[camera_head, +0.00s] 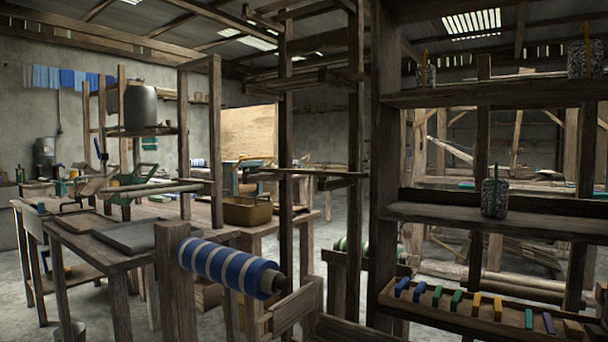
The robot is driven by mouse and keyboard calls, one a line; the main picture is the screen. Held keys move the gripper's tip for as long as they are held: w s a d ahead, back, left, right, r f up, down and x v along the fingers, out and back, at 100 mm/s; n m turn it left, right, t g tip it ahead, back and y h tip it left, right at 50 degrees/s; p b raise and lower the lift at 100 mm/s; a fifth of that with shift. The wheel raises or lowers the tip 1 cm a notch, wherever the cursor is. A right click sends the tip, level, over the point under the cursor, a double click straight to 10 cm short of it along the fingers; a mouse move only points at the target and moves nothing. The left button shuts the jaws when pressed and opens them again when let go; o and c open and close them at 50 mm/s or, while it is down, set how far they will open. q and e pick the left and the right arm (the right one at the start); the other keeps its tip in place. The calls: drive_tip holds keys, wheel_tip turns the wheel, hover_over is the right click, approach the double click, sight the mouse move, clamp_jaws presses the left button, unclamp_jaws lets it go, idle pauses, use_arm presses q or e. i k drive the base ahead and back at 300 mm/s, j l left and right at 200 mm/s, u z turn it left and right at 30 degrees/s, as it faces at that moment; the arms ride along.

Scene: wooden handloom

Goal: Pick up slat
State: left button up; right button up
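I cannot tell for sure which piece is the slat. A thin, flat strip of wood (312,173) lies level across the upright posts near the middle of the view. Several small coloured pieces, blue, green, yellow and purple, stand in a row in a wooden tray (470,328) on the low shelf at the right. Neither of my grippers is in view, so nothing shows of what they hold.
A blue striped roll (228,269) sits on a wooden frame in front. A workbench (90,250) with tools stands at the left. Shelves (500,220) with speckled jars (494,198) fill the right. Posts crowd the middle. Some bare floor shows behind.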

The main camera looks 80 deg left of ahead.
sight(289, 171)
drive_tip(key=k+j, duration=0.15)
drive_tip(key=k, duration=0.25)
drive_tip(key=k+j+u, duration=0.1)
drive_tip(key=k, duration=0.35)
drive_tip(key=j, duration=0.1)
